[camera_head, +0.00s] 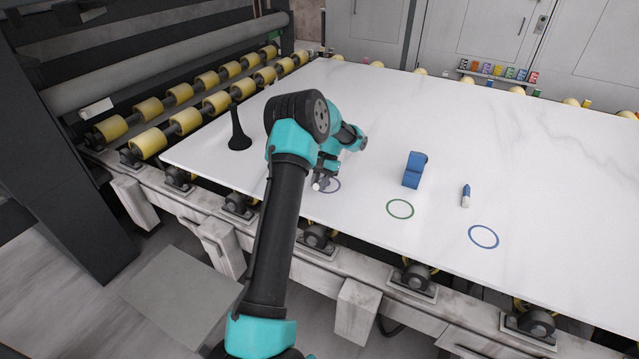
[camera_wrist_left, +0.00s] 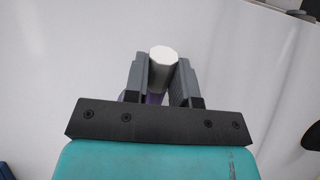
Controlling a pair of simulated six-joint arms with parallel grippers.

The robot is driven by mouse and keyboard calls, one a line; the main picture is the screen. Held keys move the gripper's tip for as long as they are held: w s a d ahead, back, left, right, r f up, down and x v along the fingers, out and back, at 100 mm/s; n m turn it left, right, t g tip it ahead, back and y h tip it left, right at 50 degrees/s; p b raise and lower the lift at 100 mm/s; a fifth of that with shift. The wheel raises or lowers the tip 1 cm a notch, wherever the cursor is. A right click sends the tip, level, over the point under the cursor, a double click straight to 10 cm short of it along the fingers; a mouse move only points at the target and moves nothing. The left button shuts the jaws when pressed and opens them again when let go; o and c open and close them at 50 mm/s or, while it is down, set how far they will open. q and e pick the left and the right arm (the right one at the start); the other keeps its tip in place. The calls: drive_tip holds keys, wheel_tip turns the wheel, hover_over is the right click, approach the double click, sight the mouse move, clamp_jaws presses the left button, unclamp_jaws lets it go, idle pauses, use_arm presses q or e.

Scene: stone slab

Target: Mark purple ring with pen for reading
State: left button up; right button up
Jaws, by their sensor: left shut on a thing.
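The purple ring (camera_head: 335,186) is drawn on the white slab, left of the green ring (camera_head: 400,209); my left gripper hides part of it. My left gripper (camera_head: 320,181) is over the ring's left side, pointing down and shut on a pen. The pen's white end (camera_head: 317,187) shows low by the fingers. In the left wrist view, the white faceted end of the pen (camera_wrist_left: 163,58) is between the two fingers, with some purple below and beside it. I cannot tell whether the pen touches the slab. My right gripper is out of view.
A blue block-like object (camera_head: 414,170), a blue and white marker (camera_head: 466,196) and a blue ring (camera_head: 483,237) are to the right. A black flared-base object (camera_head: 238,133) stands at left. Yellow rollers (camera_head: 148,141) line the left edge. The slab's far right is clear.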

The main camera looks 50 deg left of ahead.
use_arm(q)
drive_tip(key=shift+s+d, duration=0.3)
drive_tip(key=shift+s, duration=0.4)
drive_tip(key=shift+s+d, duration=0.25)
drive_tip(key=shift+s, duration=0.45)
idle(2.8)
wheel_tip(320, 180, up, 7)
idle(0.9)
idle(0.3)
drive_tip(key=w+d+m+y, duration=0.1)
drive_tip(key=w+d, duration=0.3)
drive_tip(key=d, duration=0.9)
drive_tip(key=w+d+r+m+y, duration=0.1)
drive_tip(key=w+d+m, duration=0.2)
drive_tip(key=d, duration=1.1)
drive_tip(key=w+d+m+y, duration=0.2)
drive_tip(key=w+d+m, duration=0.1)
drive_tip(key=d, duration=1)
drive_tip(key=shift+w+d+r+m, duration=0.4)
drive_tip(key=shift+w, duration=0.4)
